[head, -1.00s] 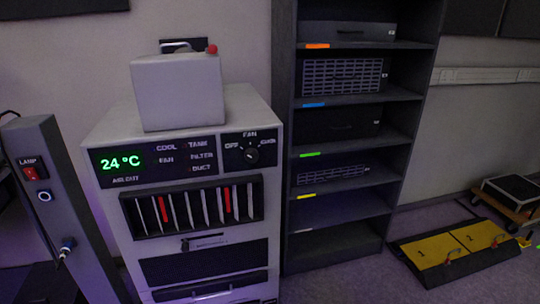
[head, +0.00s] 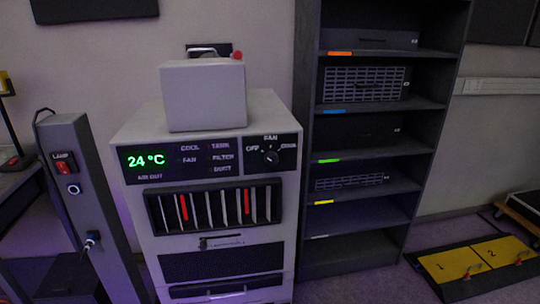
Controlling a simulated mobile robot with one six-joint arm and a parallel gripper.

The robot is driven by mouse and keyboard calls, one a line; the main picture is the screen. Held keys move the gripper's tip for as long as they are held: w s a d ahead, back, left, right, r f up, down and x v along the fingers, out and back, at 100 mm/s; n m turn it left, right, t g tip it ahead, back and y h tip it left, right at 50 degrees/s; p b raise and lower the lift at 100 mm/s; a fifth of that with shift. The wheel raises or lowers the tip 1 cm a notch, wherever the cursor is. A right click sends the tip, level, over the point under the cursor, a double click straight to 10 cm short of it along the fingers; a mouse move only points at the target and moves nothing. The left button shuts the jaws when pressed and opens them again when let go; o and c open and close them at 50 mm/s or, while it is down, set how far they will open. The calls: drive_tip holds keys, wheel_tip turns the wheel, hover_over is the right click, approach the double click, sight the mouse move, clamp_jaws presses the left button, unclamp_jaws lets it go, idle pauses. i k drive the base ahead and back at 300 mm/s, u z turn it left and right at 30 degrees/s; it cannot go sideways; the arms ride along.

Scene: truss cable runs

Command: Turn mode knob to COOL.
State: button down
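The mode knob (head: 271,157) is a small round dark knob at the right of the black control panel (head: 215,181) on a light grey air unit (head: 225,224). OFF is printed at its upper left, FAN above it and COOL at its upper right. Its pointer direction is too small to tell for sure. The panel display (head: 145,160) reads 24 °C in green. My gripper is not in view.
A light grey box (head: 203,95) stands on top of the unit. A dark shelf rack (head: 312,222) stands close at its right, a grey post with a LAMP switch (head: 65,164) at its left. Yellow numbered plates (head: 469,261) lie on the floor at right.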

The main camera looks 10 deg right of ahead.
sight(271, 158)
drive_tip(key=z, duration=0.1)
drive_tip(key=i, duration=0.9)
drive_tip(key=z, duration=0.9)
drive_tip(key=k, duration=0.5)
drive_tip(key=z, duration=0.1)
